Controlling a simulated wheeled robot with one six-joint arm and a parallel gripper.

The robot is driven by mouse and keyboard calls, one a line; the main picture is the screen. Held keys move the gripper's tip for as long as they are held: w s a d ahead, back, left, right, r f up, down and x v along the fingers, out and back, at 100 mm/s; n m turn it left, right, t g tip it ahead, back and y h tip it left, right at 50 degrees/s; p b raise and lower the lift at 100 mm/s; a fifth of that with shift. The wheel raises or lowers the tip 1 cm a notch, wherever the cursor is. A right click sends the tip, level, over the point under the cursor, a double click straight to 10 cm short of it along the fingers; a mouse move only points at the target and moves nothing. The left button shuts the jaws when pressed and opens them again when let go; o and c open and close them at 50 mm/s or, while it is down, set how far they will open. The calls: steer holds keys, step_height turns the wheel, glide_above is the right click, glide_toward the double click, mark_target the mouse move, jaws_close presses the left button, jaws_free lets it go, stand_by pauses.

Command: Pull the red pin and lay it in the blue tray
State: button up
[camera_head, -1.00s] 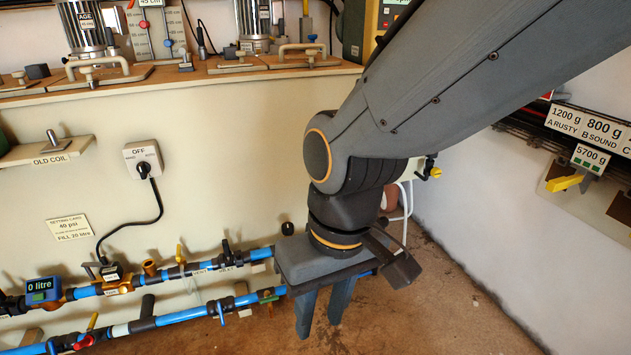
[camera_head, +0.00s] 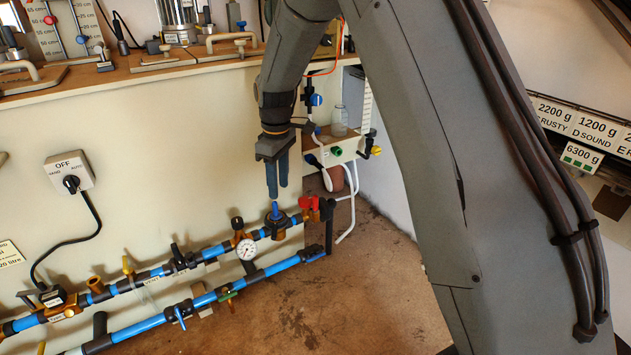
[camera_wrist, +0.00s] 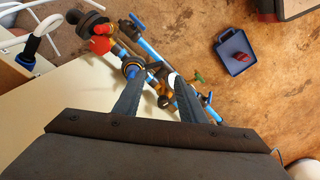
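The blue tray (camera_wrist: 222,40) lies on the brown floor at the upper right of the wrist view. A small red object (camera_wrist: 243,57) lies in it; I cannot tell for sure that it is the red pin. My gripper (camera_head: 277,196) points down above the blue-topped fitting (camera_head: 275,211) on the upper pipe. It is open, with a clear gap between its fingers in the wrist view (camera_wrist: 154,74), and nothing is held. The blue top also shows near the left fingertip in the wrist view (camera_wrist: 131,71). The tray is out of the head view.
A red-handled valve (camera_head: 309,203) stands at the pipe's right end, and a round gauge (camera_head: 246,249) sits left of the fitting. Blue pipes (camera_head: 205,299) run along the cream panel (camera_head: 160,170). A shelf with a bottle (camera_head: 339,122) is behind my gripper. The floor (camera_head: 340,300) is clear.

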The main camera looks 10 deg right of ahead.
steer(key=n, duration=0.2)
glide_above(316, 196)
steer(key=f, duration=0.8)
steer(key=shift+s+a+p, duration=0.15)
steer(key=shift+a+p, duration=0.2)
steer(key=shift+p, duration=0.05)
steer(key=shift+d+f, duration=0.25)
steer(key=shift+f, duration=0.05)
steer(key=shift+f+b, duration=1.05)
steer(key=shift+f, duration=2.75)
jaws_close()
steer(key=shift+r+p, duration=0.45)
steer(key=shift+r, duration=0.25)
steer(key=shift+r+p, duration=1.2)
steer(key=shift+r, duration=1.25)
